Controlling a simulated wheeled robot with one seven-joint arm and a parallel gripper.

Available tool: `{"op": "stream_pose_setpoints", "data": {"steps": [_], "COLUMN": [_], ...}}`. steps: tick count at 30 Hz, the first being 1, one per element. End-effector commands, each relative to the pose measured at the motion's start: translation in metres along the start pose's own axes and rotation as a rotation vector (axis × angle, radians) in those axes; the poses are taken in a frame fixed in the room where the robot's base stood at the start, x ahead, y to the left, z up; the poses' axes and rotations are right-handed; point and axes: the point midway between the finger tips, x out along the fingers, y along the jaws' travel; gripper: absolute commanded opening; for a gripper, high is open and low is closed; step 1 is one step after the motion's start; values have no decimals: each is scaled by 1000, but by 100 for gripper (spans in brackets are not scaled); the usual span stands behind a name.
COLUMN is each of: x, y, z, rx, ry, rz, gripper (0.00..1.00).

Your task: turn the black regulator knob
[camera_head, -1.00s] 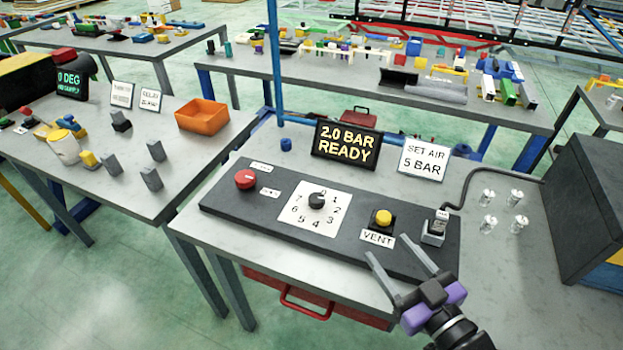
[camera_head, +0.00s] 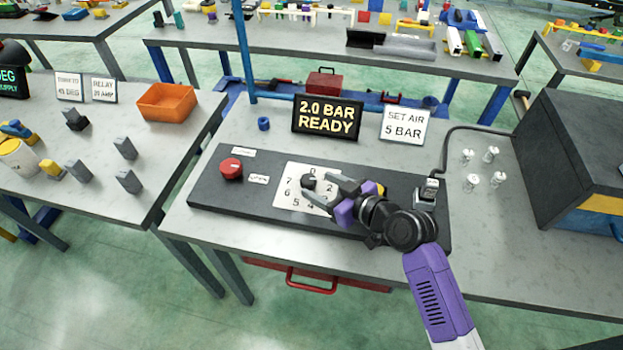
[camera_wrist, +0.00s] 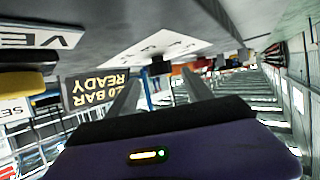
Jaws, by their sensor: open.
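The black regulator knob (camera_head: 308,182) stands on a white numbered dial plate (camera_head: 290,200) on the dark panel (camera_head: 225,197). My gripper (camera_head: 320,188) is open, with its fingers reaching left over the dial on either side of the knob. I cannot tell whether the fingers touch it. In the wrist view, which is upside down, the knob (camera_wrist: 160,68) shows between the two finger ends, in front of the dial plate (camera_wrist: 150,47). The display (camera_head: 327,118) reads "2.0 BAR READY". A sign (camera_head: 404,126) beside it reads "SET AIR 5 BAR".
A red button (camera_head: 231,169) is left of the dial. The yellow vent button (camera_head: 381,189) is mostly hidden behind my gripper. A plug block with a cable (camera_head: 427,193) stands at the panel's right end. Several small metal cylinders (camera_head: 472,182) and a dark box (camera_head: 570,150) lie further right.

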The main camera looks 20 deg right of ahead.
Motion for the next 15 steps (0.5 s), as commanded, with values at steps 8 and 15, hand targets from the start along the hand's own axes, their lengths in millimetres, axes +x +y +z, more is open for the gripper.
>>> {"op": "stream_pose_setpoints", "data": {"steps": [8,15], "x": [32,40], "y": [0,0], "z": [-1,0], "rx": [2,0], "ry": [2,1], "rz": [1,1], "gripper": [59,59]}}
